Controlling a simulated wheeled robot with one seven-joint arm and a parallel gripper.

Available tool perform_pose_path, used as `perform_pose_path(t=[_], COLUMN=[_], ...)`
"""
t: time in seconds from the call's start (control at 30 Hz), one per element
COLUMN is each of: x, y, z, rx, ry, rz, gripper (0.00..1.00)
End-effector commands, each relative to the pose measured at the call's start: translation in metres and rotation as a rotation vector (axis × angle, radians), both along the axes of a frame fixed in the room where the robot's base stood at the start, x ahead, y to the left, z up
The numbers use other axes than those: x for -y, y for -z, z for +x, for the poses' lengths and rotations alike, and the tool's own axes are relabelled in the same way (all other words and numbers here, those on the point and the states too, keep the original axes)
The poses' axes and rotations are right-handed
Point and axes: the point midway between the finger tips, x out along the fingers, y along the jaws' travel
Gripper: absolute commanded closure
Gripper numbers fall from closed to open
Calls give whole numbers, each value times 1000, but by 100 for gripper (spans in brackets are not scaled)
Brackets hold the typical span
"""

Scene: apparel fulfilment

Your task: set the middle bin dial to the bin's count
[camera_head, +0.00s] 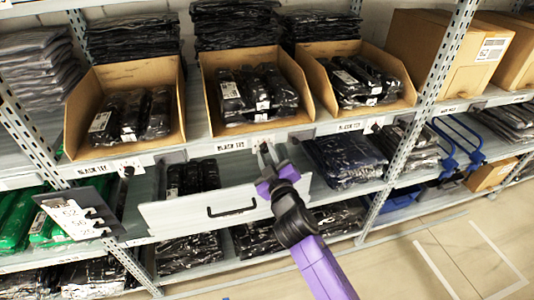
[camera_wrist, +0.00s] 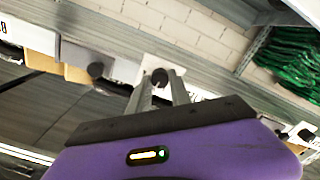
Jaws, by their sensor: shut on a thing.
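The middle bin (camera_head: 212,112) is an open cardboard box on the shelf, holding several dark wrapped packages (camera_head: 258,92). Its label strip (camera_head: 231,146) is on the shelf edge below. My gripper (camera_head: 264,154) reaches up to the shelf edge right of that label and covers most of the middle dial. In the wrist view, my gripper (camera_wrist: 160,84) has its two fingers closed around the dark knob of the middle dial (camera_wrist: 159,76), on a small white plate. The dial's setting is not readable. Other dials show below the left bin (camera_head: 126,171) and the right bin (camera_head: 375,127).
The left bin (camera_head: 76,117) and right bin (camera_head: 311,72) hold dark packages too. A pale drawer (camera_head: 180,214) with a black handle juts out below, left of my arm. A hanging sign (camera_head: 73,219) is at lower left. Blue rails (camera_head: 447,150) stick out at right.

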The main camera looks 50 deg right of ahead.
Motion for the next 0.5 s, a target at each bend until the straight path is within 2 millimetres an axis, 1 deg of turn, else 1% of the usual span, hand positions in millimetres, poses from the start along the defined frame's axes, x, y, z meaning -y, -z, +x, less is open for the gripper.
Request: perform_pose_path(t=[0.23, 0.5], x=[-1, -1], y=[0, 1], z=[0, 0], rx=[-70, -98], ry=[-2, 0], rz=[-94, -131], gripper=[100, 100])
